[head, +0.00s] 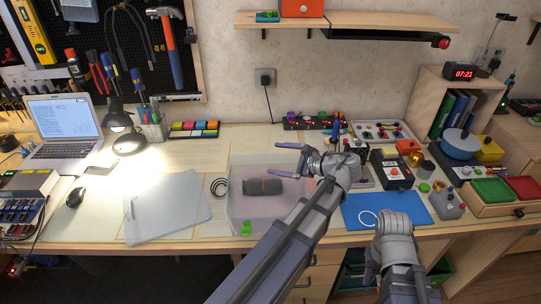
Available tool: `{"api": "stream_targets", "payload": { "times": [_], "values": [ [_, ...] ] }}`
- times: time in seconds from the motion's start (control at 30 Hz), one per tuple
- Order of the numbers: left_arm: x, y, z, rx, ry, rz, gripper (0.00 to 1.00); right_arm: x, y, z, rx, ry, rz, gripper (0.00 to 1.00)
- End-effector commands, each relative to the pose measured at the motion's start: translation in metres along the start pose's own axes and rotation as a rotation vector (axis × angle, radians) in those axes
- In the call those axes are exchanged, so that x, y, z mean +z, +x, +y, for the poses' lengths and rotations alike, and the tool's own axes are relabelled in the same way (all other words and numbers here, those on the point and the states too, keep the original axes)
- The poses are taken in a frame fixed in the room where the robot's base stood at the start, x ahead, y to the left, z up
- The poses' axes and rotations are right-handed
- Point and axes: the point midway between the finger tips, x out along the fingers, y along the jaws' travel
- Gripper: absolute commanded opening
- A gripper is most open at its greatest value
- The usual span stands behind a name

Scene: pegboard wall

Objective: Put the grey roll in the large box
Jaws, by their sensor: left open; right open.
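The grey roll (262,186) is a dark grey cylinder lying on its side. It appears within the walls of the large see-through box (238,214) at the front middle of the bench. My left gripper (266,159) is open and empty, its two fingers pointing left above the box's right part and apart from the roll. My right gripper (400,222) is at the front of the blue mat, away from the box. Its fingers are hidden from this view.
A clear grey sheet (165,212) and a black ring (219,187) lie left of the box. Laptop (63,128) and lamp (118,120) stand further left. A blue mat (385,209), a black device (391,170) and trays (492,191) crowd the right.

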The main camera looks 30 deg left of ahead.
Motion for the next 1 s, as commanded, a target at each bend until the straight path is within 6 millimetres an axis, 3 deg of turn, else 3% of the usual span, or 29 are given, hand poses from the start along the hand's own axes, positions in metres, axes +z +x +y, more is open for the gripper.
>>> {"api": "stream_targets", "payload": {
  "times": [0.03,0.2,0.4,1.0],
  "values": [
    [0.002,-0.015,-0.003,-0.003,0.002,0.002,0.94,0.001,-0.008,0.001,0.0,0.0,0.0,0.41],
    [0.001,-0.048,-0.002,-0.001,0.001,0.001,0.94,0.001,-0.018,0.002,0.0,0.0,0.0,0.41],
    [0.0,-0.074,-0.001,-0.001,0.001,0.001,0.94,0.001,-0.024,0.002,0.0,0.0,0.0,0.41],
    [-0.001,-0.083,0.001,0.003,-0.002,0.002,0.94,0.002,-0.026,0.003,0.0,0.0,0.0,0.41]
  ]
}}
